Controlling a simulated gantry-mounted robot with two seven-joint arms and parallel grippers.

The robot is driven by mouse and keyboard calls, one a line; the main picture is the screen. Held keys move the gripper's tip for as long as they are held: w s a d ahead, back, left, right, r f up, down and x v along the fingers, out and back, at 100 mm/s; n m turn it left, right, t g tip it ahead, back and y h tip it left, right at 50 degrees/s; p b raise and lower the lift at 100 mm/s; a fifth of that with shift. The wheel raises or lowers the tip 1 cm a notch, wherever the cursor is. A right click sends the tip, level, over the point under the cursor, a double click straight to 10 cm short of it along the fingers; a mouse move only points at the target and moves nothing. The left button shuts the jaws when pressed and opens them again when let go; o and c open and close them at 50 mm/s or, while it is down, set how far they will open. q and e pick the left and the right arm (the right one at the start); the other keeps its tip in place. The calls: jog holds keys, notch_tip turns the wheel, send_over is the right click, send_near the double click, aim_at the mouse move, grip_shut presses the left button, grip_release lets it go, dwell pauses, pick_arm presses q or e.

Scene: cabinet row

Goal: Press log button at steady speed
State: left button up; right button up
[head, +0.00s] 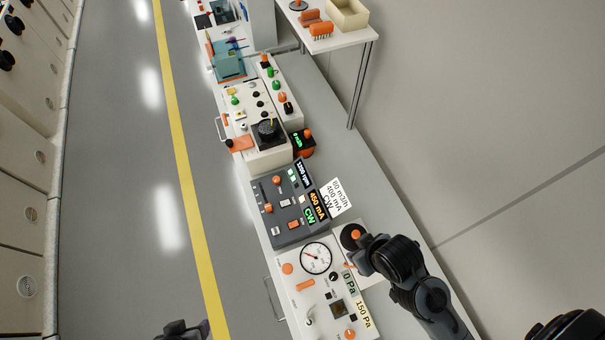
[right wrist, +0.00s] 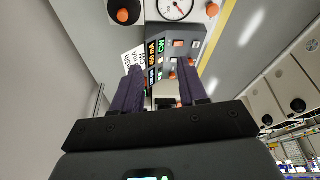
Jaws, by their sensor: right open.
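A dark grey control panel (head: 278,236) lies on the bench with displays reading 1200 rpm, 450 mA and CW. It carries an orange knob and several small white and orange buttons. I cannot read a label that marks the log button. The panel also shows in the right wrist view (right wrist: 186,31), beyond my fingers. My right gripper (head: 358,258) is over the bench's right side, beside the white gauge panel (head: 290,255). In the right wrist view its dark fingers (right wrist: 160,66) are apart and empty. My left gripper (head: 183,330) is at the bottom edge, mostly cut off.
A white card (head: 336,198) with target values stands by the grey panel. A round black base with an orange top (head: 352,236) is close to my right gripper. White consoles (head: 250,110) stand farther back. A side table (head: 345,40) is at the upper right. The left aisle is clear.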

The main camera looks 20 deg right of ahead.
jog(key=shift+d, duration=0.1)
jog(key=c, duration=0.7)
grip_shut()
dwell(0.7)
